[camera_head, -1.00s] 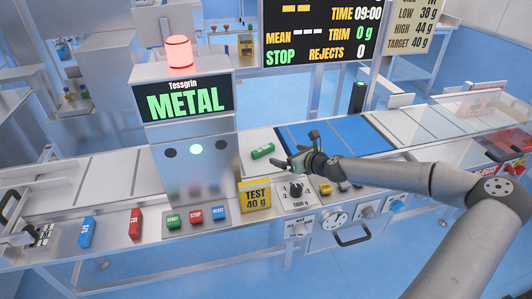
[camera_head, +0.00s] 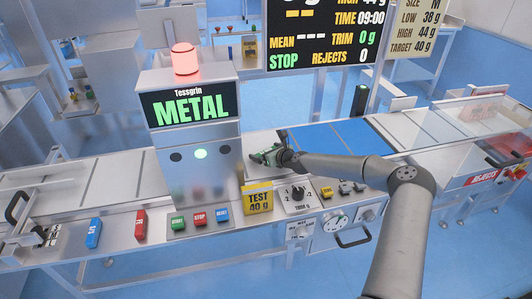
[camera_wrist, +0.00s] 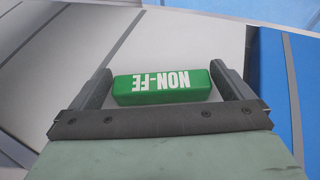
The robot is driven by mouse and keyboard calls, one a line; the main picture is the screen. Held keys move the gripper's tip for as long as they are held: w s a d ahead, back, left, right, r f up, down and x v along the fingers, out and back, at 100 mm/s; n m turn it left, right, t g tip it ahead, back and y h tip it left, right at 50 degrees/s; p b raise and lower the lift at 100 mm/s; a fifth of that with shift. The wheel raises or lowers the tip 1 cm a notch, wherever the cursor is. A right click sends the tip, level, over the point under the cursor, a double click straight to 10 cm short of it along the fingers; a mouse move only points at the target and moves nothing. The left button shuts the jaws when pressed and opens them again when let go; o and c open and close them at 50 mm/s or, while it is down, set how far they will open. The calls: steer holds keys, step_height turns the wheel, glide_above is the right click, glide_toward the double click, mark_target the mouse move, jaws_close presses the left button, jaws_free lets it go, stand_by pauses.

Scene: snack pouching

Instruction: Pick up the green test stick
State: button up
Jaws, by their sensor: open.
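The green test stick (camera_wrist: 162,86) lies flat on the pale conveyor surface. It bears white "NON-FE" lettering, upside down in the wrist view. My gripper (camera_wrist: 165,82) is open, with one finger off each end of the stick and a gap showing on both sides. In the head view my gripper (camera_head: 266,157) is over the conveyor just right of the metal detector and hides most of the stick. I cannot tell how high the fingertips are above the belt.
The metal detector (camera_head: 190,120) with a lit red lamp stands just left of my gripper. A blue belt (camera_head: 325,138) lies to the right. A yellow test block (camera_head: 258,198), a blue stick (camera_head: 94,232) and a red stick (camera_head: 141,224) are along the front ledge.

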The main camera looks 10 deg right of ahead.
steer(key=shift+w+a+f, duration=0.2)
steer(key=shift+w+f, duration=0.1)
steer(key=shift+w, duration=0.25)
steer(key=c, duration=0.8)
steer(key=shift+r, duration=0.15)
steer(key=shift+r, duration=0.25)
step_height(320, 180, up, 2)
steer(key=shift+r, duration=0.15)
steer(key=s+r+b, duration=0.2)
steer(key=s+r, duration=0.8)
steer(key=s, duration=0.7)
steer(key=s+d+f+m+h, duration=0.1)
steer(key=s, duration=0.3)
steer(key=s+f+m+t+h, duration=0.1)
steer(key=s, duration=0.3)
steer(key=shift+d, duration=0.35)
